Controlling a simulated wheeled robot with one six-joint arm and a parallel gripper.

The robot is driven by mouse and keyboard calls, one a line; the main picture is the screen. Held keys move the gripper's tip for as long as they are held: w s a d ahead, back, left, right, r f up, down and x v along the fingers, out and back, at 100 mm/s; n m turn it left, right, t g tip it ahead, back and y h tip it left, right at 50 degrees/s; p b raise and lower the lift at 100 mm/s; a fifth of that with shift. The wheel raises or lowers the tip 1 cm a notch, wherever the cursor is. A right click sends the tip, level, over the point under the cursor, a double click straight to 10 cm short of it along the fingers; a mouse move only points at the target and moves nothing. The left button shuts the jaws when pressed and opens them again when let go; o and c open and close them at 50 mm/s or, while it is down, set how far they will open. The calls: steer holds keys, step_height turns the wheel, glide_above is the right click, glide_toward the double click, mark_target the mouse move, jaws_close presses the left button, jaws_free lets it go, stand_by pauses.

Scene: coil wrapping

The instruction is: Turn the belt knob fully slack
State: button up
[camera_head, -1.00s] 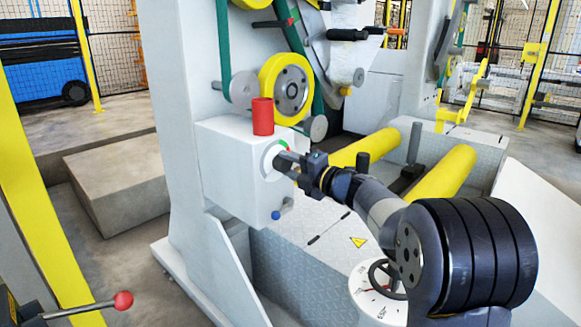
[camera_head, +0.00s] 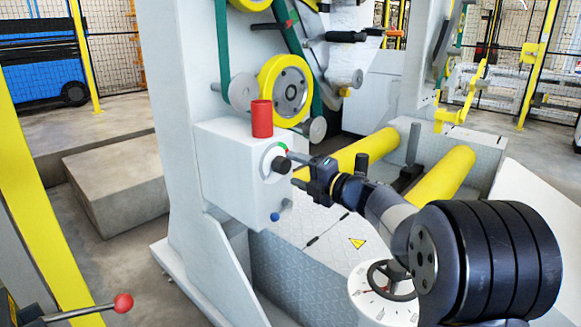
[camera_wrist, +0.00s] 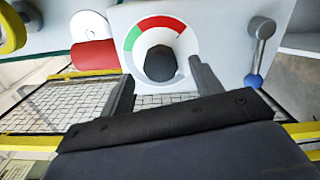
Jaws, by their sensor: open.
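The black belt knob (camera_head: 281,165) sits on the right-hand face of a white box (camera_head: 225,165), inside a round dial. In the wrist view the knob (camera_wrist: 160,64) is centred on the dial (camera_wrist: 188,42), which has a green band at upper left and a red band across the top. A small mark shows at the knob's lower right; I cannot tell for sure that it is the pointer. My gripper (camera_head: 297,169) is open and empty, just off the knob in the head view. In the wrist view its fingers (camera_wrist: 162,82) stand either side of the knob's lower part, apart from it.
A red cylinder (camera_head: 262,118) stands on the box. A blue-ended lever (camera_wrist: 258,50) hangs right of the dial in the wrist view. A yellow wheel (camera_head: 270,78) is above, and yellow rollers (camera_head: 440,175) lie to the right. A handwheel (camera_head: 392,280) is below my arm.

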mark_target(287, 166)
steer(key=p+v, duration=0.1)
steer(key=v, duration=0.6)
steer(key=shift+s+d, duration=0.3)
steer(key=b+x, duration=0.2)
steer(key=x, duration=0.8)
steer(key=shift+w+a, duration=0.25)
steer(key=shift+a, duration=0.05)
steer(key=shift+w+r, duration=0.1)
steer(key=shift+m+p, duration=0.3)
